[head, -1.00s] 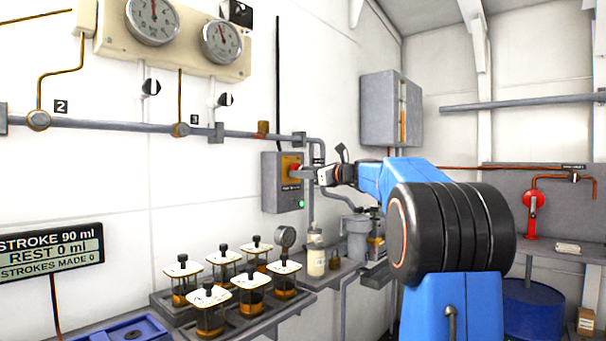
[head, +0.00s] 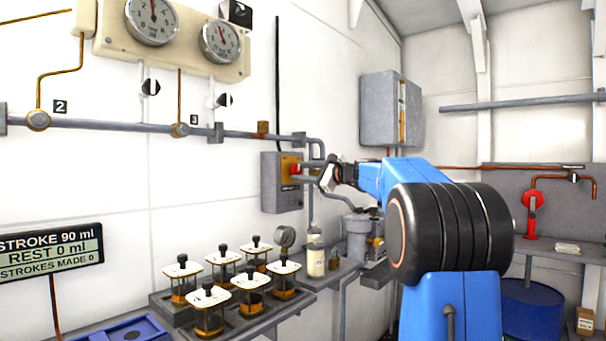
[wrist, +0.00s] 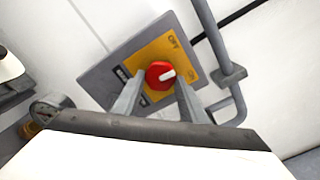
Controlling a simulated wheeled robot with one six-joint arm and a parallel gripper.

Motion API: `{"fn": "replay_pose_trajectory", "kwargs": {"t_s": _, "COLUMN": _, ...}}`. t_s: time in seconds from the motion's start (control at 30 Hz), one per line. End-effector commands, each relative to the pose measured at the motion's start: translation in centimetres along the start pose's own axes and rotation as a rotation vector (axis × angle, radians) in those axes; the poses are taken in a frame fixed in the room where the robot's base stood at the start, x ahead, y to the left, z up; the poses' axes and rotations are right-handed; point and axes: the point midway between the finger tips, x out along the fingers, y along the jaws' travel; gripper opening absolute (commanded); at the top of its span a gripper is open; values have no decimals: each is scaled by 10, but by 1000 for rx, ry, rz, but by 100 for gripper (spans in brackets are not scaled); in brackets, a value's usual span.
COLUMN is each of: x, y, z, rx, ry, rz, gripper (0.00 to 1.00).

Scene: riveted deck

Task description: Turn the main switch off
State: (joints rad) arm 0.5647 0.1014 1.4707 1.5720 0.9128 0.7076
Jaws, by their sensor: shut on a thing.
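The main switch is a red round knob (wrist: 158,69) with a white pointer mark, on a yellow plate (wrist: 179,50) on a grey wall box (head: 281,190). In the wrist view the mark points right, towards a small label too blurred to read surely; a label that looks like OFF is further up on the plate. My gripper (wrist: 157,88) has a finger on each side of the knob and is shut on it. In the head view my gripper (head: 306,173) reaches the box front from the right, and the red knob (head: 295,169) shows partly behind it.
A grey pipe (wrist: 212,42) runs close beside the box. Below it, a shelf carries several glass jars (head: 250,298), a bottle (head: 316,262) and a small gauge (head: 284,236). A grey cabinet (head: 380,108) hangs on the wall above my arm.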

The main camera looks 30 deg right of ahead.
Motion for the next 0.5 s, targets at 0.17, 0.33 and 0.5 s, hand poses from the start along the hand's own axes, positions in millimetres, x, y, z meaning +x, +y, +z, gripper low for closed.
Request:
{"fn": "replay_pose_trajectory", "kwargs": {"t_s": 0.17, "x": 0, "y": 0, "z": 0, "rx": -166, "ry": 0, "rz": 1, "gripper": 16}}
{"fn": "replay_pose_trajectory", "kwargs": {"t_s": 0.33, "x": 0, "y": -1, "z": 0, "rx": -327, "ry": 0, "rz": 1, "gripper": 16}}
{"fn": "replay_pose_trajectory", "kwargs": {"t_s": 0.5, "x": 0, "y": -2, "z": 0, "rx": -487, "ry": 0, "rz": 1, "gripper": 16}}
